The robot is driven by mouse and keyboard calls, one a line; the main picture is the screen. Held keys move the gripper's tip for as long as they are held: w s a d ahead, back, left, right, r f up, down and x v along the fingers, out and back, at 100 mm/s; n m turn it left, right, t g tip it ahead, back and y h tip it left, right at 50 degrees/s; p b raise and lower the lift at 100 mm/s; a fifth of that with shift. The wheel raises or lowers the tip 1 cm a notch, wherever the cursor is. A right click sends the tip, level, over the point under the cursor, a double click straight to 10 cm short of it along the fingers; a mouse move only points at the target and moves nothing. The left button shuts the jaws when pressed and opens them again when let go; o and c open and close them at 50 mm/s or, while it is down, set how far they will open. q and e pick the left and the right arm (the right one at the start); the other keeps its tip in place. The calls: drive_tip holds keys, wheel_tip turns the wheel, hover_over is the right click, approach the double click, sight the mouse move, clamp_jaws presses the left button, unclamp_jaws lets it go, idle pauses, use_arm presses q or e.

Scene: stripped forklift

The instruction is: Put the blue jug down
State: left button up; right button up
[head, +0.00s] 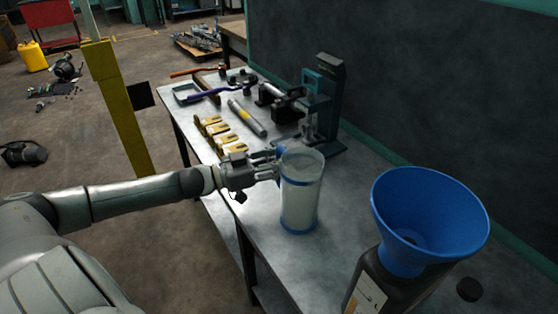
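The blue jug (301,192) is a tall, translucent container with a blue base ring and blue at its handle side. It stands upright at the near part of the grey workbench (358,190). I cannot tell whether its base touches the top or is slightly above it. My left gripper (274,166) reaches in from the left and is shut on the jug at its handle side, near the upper part. The fingers partly hide the handle. My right gripper is not in view.
A blue funnel (430,215) sits in a dark bottle (385,285) at the near right, with a small black cap (469,289) beside it. Yellow clamp-like parts (222,135), a grey cylinder (247,117) and a press (322,105) stand behind the jug. A yellow post (118,105) rises left.

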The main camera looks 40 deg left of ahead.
use_arm(q)
drive_tip(key=shift+r, duration=0.1)
idle(0.3)
drive_tip(key=p+v, duration=0.5)
drive_tip(key=v, duration=0.7)
idle(0.3)
